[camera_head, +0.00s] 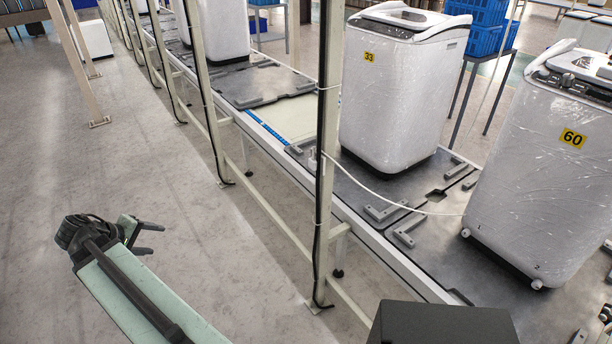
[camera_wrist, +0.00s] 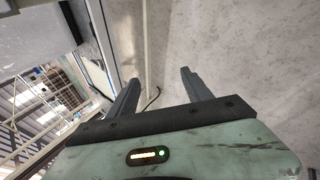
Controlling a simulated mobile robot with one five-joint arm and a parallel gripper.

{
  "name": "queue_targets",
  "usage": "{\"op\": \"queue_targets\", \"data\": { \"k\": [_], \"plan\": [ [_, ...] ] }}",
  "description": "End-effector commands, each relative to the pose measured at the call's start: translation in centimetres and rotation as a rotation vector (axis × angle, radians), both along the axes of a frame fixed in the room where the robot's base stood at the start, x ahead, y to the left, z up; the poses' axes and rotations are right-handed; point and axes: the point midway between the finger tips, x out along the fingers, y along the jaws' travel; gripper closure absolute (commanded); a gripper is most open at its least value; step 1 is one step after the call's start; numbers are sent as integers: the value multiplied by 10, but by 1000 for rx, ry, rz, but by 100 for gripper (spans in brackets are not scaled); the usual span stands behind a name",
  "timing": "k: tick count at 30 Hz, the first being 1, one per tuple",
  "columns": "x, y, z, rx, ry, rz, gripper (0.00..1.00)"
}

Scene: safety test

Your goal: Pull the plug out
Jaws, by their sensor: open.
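A thin white cord (camera_head: 375,196) runs from the lower left of the wrapped washing machine marked 60 (camera_head: 545,165) to the pale upright post (camera_head: 327,130). Its far end meets the post near a small light plug-like piece (camera_head: 312,156); I cannot tell how it is seated. My gripper (camera_head: 155,238) is at the lower left over the floor, well left of the post and apart from the cord. It is open, with nothing between its fingers. In the wrist view, the two dark fingers of my gripper (camera_wrist: 160,77) stand apart against grey floor. The plug is not clear there.
A second wrapped machine marked 33 (camera_head: 395,90) stands on the conveyor (camera_head: 370,205). Black cable runs down the post. The conveyor's side rail and legs lie between my gripper and the machines. Blue crates (camera_head: 485,40) stand behind. The grey floor (camera_head: 100,170) at left is clear.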

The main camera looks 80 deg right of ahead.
Motion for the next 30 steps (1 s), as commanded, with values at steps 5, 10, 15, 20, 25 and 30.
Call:
{"op": "queue_targets", "data": {
  "k": [5, 10, 15, 20, 25, 30],
  "plan": [
    [-77, -104, -3, -202, 94, -135, 42],
    [-167, -184, 11, -387, 224, -253, 42],
    [-262, -240, 30, -548, 389, -356, 42],
    [-326, -266, 49, -643, 519, -414, 42],
    [-351, -273, 60, -681, 580, -434, 42],
    [-352, -273, 63, -683, 583, -435, 42]
  ]
}}
